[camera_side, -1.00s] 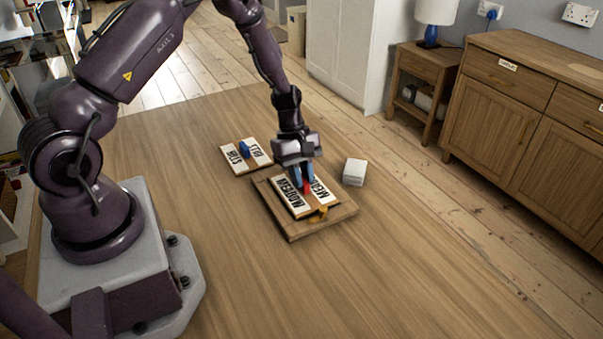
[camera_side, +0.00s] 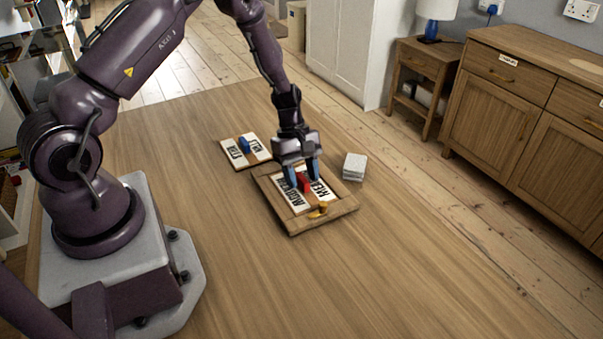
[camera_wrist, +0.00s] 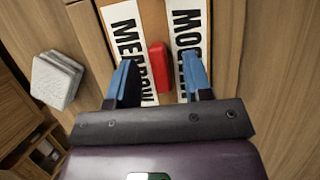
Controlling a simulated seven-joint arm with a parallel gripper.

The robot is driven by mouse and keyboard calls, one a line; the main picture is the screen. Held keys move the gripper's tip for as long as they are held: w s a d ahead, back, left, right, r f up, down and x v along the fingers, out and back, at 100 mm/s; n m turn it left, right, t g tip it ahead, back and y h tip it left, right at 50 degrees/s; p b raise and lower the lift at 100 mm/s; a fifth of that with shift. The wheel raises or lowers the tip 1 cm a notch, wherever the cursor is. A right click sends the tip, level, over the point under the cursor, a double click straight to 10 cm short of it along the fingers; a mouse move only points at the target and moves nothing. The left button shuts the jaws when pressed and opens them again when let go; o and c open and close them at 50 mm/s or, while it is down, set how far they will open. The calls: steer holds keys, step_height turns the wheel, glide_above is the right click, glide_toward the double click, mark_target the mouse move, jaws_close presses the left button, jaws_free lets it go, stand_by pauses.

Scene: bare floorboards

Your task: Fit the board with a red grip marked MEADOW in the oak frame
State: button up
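The board with a red grip (camera_side: 305,181) lies inside the oak frame (camera_side: 340,213) and looks flat within its rim. It carries two white labels; in the wrist view (camera_wrist: 127,32) one reads MEADOW and the other begins MOO, its end hidden by a finger. The red grip (camera_wrist: 159,68) stands upright between the two blue fingers. My gripper (camera_side: 303,178) is open and low over the board, with a gap on each side of the grip, as the wrist view (camera_wrist: 160,77) also shows. A yellow latch (camera_side: 319,209) sits at the frame's near edge.
A second board with a blue grip (camera_side: 244,145) and two white labels lies just behind and left of the frame. A white block (camera_side: 354,167) stands to the right of the frame. The tabletop in front is clear.

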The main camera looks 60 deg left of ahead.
steer(key=shift+r, duration=3.55)
steer(key=s+d+r+m+t+y, duration=0.2)
steer(key=s+d+r+m, duration=0.2)
steer(key=s+r+m, duration=0.5)
steer(key=s+d+r+m+t+y, duration=0.2)
steer(key=s+r+m, duration=0.6)
steer(key=r, duration=0.8)
steer(key=shift+s+d+m+t+y, duration=0.35)
steer(key=shift+s+d+t, duration=0.4)
steer(key=shift+d, duration=0.3)
steer(key=shift+w+r, duration=0.1)
